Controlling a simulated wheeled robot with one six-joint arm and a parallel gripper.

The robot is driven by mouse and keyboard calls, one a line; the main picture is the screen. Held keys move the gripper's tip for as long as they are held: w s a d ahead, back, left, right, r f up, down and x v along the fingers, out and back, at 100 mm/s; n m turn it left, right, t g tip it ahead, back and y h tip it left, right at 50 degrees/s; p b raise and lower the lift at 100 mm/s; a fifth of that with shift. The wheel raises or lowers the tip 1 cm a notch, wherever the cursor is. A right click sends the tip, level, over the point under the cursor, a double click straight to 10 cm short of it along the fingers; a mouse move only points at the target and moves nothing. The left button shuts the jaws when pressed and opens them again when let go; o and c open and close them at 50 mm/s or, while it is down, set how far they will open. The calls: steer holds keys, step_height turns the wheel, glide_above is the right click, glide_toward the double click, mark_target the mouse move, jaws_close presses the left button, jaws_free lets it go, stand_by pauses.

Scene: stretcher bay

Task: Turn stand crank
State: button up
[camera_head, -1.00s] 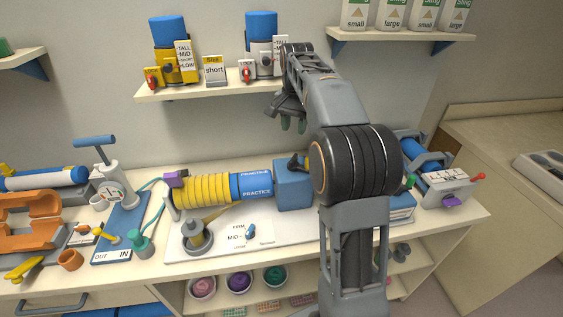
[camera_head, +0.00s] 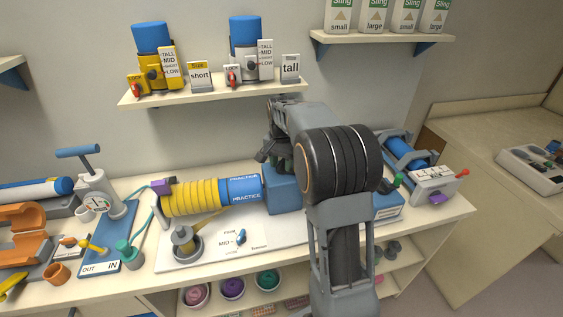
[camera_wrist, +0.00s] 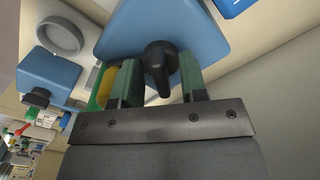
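A blue block (camera_head: 284,194) stands at the right end of the yellow ribbed practice sleeve (camera_head: 195,197) on a white base board (camera_head: 205,247). My gripper (camera_head: 275,158) is low over this block and hides its top in the head view. In the wrist view, a black crank-like handle (camera_wrist: 160,62) sits on a blue block face (camera_wrist: 152,22). My gripper (camera_wrist: 159,62) is open with its green fingers on either side of the handle. I cannot tell for certain that this handle is the stand crank.
A shelf (camera_head: 205,92) with the yellow and white collar stands is behind. A blue roller unit with a grey panel (camera_head: 437,186) and red knob stands to the right. A pump gauge (camera_head: 98,193) and orange clamshell (camera_head: 22,230) are at left.

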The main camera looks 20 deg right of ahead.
mark_target(281, 161)
jaws_close()
steer(key=m, duration=0.5)
steer(key=shift+w+a+p, duration=0.1)
steer(key=shift+w+p, duration=0.05)
steer(key=shift+p, duration=0.15)
stand_by(0.3)
jaws_free()
step_height(281, 161, up, 14)
stand_by(0.7)
steer(key=shift+f, duration=0.1)
